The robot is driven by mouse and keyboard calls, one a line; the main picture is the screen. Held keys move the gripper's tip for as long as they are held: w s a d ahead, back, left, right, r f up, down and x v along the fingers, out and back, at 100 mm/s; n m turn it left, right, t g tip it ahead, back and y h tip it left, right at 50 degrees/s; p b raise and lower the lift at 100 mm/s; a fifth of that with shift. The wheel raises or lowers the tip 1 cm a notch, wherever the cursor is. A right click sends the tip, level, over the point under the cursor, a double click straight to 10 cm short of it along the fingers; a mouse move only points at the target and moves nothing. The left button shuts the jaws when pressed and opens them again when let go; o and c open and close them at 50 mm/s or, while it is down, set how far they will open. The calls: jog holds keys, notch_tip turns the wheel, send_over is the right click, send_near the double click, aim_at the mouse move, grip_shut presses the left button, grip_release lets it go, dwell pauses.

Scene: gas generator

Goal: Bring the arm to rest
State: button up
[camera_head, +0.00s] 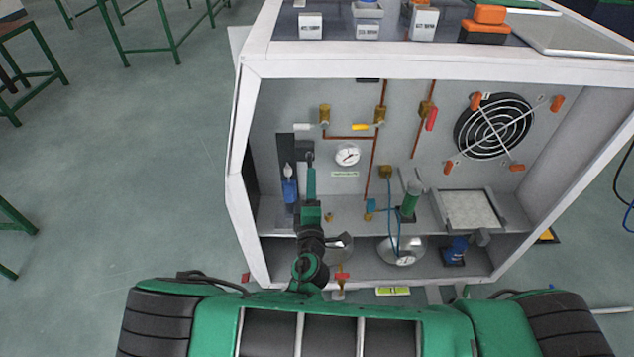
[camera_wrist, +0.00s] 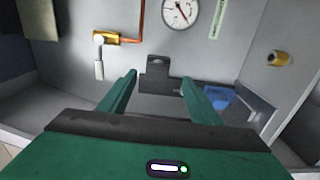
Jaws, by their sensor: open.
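My arm reaches up from my base into the open front of a white cabinet (camera_head: 240,150). My gripper (camera_head: 311,170) is at the left of the cabinet, seen end-on and small in the head view. In the wrist view my gripper (camera_wrist: 159,84) shows two green fingers spread apart. A dark block (camera_wrist: 158,72) shows between the fingertips; I cannot tell how far beyond them it lies. Nothing is visibly held.
A round gauge (camera_head: 347,154) and a valve with a white handle (camera_head: 302,127) are near my gripper. A green cylinder (camera_head: 411,197) stands to the right. Open floor (camera_head: 130,170) lies left of the cabinet.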

jog(key=shift+s, duration=0.6)
